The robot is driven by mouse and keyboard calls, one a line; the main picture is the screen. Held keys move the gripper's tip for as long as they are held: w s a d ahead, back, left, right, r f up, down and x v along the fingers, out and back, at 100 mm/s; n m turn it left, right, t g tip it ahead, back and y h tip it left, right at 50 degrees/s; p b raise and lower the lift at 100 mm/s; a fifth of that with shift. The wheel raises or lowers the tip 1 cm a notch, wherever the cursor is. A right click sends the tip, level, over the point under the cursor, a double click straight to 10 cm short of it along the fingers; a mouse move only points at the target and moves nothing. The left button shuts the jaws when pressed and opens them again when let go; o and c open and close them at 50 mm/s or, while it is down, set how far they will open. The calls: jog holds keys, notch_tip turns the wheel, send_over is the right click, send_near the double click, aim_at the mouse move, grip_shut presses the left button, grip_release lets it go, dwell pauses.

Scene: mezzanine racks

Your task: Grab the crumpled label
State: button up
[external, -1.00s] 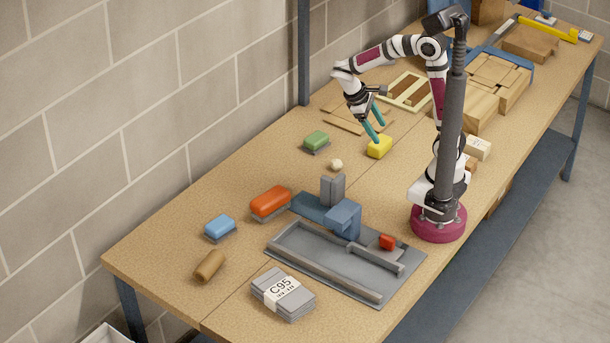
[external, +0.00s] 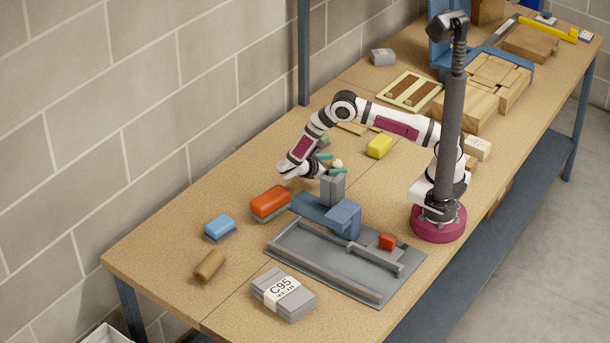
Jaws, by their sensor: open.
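The crumpled label, a small cream-coloured ball (external: 337,163), sits low over the bench, behind the grey upright block of the blue fixture. My gripper (external: 328,164) has come in from the left, and its two teal fingers are open, one on the far side and one on the near side of the ball. I cannot tell whether either finger touches it. The ball's left and lower parts are partly hidden by the gripper and the block.
The grey block (external: 332,189) on the blue fixture stands close in front of my gripper. A yellow block (external: 379,146) lies to the right, and an orange-topped brush (external: 270,202) to the left. A green block (external: 324,140) is mostly hidden behind my arm.

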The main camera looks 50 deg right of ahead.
jog(key=c, duration=1.1)
jog(key=shift+r, duration=0.1)
